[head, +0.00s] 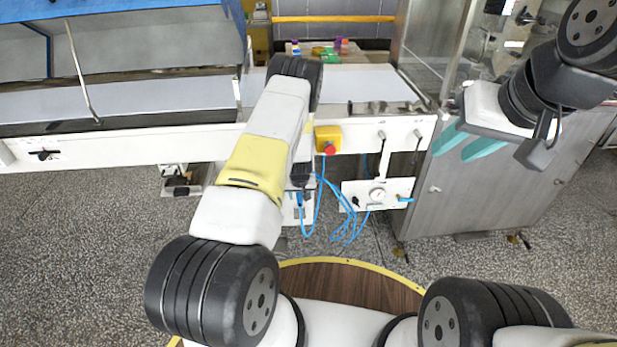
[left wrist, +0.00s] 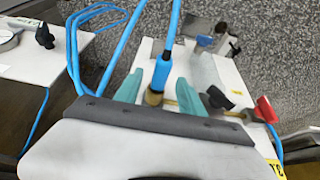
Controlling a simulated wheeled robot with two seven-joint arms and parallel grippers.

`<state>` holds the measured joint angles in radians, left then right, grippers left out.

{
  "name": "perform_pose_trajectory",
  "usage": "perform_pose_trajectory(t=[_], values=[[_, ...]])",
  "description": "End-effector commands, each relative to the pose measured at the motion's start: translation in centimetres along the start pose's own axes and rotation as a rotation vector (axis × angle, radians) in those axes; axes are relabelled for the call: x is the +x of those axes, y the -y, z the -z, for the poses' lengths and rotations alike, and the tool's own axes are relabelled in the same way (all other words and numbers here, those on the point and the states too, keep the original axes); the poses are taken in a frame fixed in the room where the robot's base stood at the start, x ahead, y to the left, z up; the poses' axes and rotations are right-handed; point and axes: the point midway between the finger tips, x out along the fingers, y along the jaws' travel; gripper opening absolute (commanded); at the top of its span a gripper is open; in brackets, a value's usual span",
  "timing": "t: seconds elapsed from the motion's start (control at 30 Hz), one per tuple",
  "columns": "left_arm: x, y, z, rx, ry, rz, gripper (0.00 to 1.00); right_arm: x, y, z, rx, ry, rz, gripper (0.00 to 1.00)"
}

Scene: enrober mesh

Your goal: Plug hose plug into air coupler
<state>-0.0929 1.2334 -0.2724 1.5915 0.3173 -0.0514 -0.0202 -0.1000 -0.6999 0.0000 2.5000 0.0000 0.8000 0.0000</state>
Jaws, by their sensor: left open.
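The blue hose plug (left wrist: 161,72), with a brass end (left wrist: 153,98), stands between the two teal fingers of my left gripper (left wrist: 157,90) in the left wrist view. The fingers are open, with a gap on each side of it. I cannot clearly make out the air coupler or whether the brass end belongs to it. In the head view the blue plug (head: 300,199) shows low beside a small white panel, below my left wrist; my forearm hides part of this area. My right gripper (head: 456,142) is open and empty at the right, in front of the steel cabinet.
A valve with a black handle (left wrist: 218,98) and one with a red handle (left wrist: 265,110) sit close to the right finger. Blue hose loops (head: 340,215) hang by the gauge panel (head: 363,187). A yellow box with a red button (head: 328,139) is above. Speckled floor lies below.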

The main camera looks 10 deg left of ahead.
Motion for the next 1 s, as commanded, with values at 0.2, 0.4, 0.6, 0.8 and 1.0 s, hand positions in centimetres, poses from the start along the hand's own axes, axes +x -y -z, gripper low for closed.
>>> perform_pose_trajectory(t=[0.2,0.4,0.6,0.8,1.0], values=[[-3.9,-0.1,0.1,0.0,-0.002,-0.001,0.47,0.0,0.0,0.0,0.0,0.0,0.0,0.36],[-6.3,0.0,0.0,0.0,-0.001,0.0,0.47,0.0,0.0,0.0,0.0,0.0,0.0,0.36],[-6.8,0.0,0.0,0.0,0.0,0.0,0.47,0.0,0.0,0.0,0.0,0.0,0.0,0.36],[-6.8,0.0,0.0,0.0,0.0,0.0,0.37,0.0,0.0,0.0,0.0,0.0,0.0,0.36],[-9.4,-0.5,1.3,-0.009,-0.003,-0.024,0.0,0.0,0.0,0.0,0.0,0.0,0.0,0.36]])
